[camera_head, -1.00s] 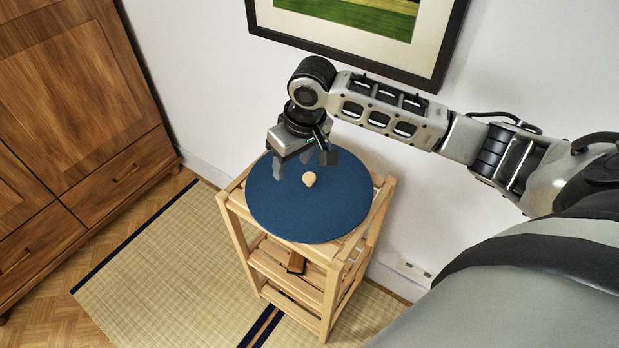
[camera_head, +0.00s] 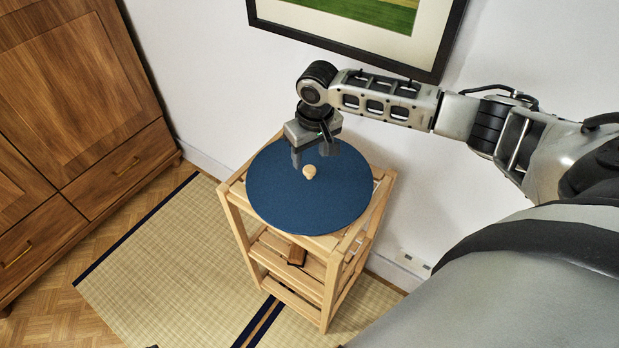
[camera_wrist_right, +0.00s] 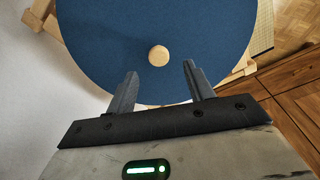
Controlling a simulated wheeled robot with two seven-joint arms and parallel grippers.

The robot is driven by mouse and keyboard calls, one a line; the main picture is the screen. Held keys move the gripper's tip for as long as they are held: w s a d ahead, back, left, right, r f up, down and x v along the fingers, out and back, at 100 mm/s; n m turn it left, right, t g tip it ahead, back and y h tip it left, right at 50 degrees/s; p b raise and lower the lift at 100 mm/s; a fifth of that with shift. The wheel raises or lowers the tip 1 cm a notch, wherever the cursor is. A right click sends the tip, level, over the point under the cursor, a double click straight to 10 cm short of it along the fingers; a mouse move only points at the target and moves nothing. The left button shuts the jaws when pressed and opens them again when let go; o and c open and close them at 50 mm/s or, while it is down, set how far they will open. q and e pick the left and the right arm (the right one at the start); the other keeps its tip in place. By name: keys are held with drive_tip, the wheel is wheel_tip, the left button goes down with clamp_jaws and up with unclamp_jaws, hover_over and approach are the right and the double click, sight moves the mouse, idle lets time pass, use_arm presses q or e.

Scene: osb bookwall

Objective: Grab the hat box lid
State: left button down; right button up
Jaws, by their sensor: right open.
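The hat box lid (camera_head: 290,205) is a round, flat blue disc with a small pale wooden knob (camera_head: 309,172) at its middle. It lies on top of a light wooden shelf stand. My right gripper (camera_head: 311,160) is above the lid, close to the knob, with its fingers pointing down. In the right wrist view the lid (camera_wrist_right: 105,45) fills the upper middle, and the knob (camera_wrist_right: 158,55) stands ahead of the gap between the two spread fingers (camera_wrist_right: 160,80). The right gripper is open and holds nothing. My left gripper is not in view.
The wooden stand (camera_head: 237,222) has lower slatted shelves and stands close to the white wall. A framed picture (camera_head: 350,35) hangs above it. A wooden cabinet (camera_head: 75,90) is at the left. Woven matting (camera_head: 170,265) covers open floor in front.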

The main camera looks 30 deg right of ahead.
sight(309, 169)
wheel_tip(309, 169, down, 5)
drive_tip(key=shift+w+r, duration=0.1)
drive_tip(key=shift+w, duration=0.05)
clamp_jaws()
drive_tip(key=shift+r, duration=0.15)
